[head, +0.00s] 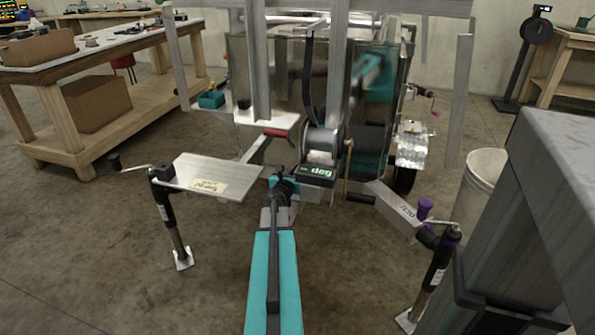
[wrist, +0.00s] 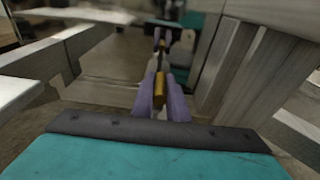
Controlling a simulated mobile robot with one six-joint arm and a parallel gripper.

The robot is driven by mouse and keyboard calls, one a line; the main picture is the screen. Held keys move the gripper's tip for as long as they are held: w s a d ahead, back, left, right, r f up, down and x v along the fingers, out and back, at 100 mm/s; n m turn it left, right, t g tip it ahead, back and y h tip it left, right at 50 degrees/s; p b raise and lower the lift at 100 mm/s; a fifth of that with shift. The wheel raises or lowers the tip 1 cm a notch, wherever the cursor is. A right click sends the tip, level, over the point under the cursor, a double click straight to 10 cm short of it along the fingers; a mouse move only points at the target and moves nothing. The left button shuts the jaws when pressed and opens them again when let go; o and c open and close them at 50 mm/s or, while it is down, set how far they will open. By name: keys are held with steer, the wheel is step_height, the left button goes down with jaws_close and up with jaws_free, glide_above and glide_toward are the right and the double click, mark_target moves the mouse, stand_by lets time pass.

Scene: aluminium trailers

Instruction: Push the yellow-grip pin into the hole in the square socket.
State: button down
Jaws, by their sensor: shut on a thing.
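In the wrist view, my gripper (wrist: 160,92) has purple fingers shut on the yellow grip of the pin (wrist: 159,88). The far end of the pin is hard to make out. A smaller purple and yellow shape (wrist: 161,44) shows straight beyond it, and looks like a reflection of my gripper in shiny metal. In the head view, my arm reaches forward toward the trailer front, and the fingers and pin cannot be made out there. I cannot clearly pick out the square socket or its hole in either view.
The trailer has a winch (head: 320,145), a shiny box front and upright metal posts close around my arm. A flat metal plate (head: 205,175) and a crank jack (head: 165,205) stand left. A white bucket (head: 484,180) is right. Bare floor lies left of my arm.

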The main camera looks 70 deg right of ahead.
steer(key=shift+f+b, duration=0.95)
steer(key=shift+f, duration=0.1)
steer(key=c, duration=1.6)
jaws_free()
steer(key=shift+c, duration=0.2)
steer(key=shift+a, duration=0.1)
steer(key=shift+s+a+r+p, duration=0.15)
steer(key=shift+a+r+p, duration=0.15)
steer(key=shift+a, duration=1.55)
steer(key=shift+s+a+r+p, duration=0.1)
steer(key=shift+a+r+p, duration=0.25)
steer(key=shift+a, duration=1.45)
steer(key=shift+s+a+r+p, duration=0.15)
steer(key=shift+a+r, duration=0.25)
steer(key=shift+a, duration=1.45)
steer(key=shift+p, duration=0.8)
steer(key=shift+a, duration=0.1)
steer(key=a+p, duration=0.2)
steer(key=p, duration=0.5)
steer(key=shift+r, duration=0.15)
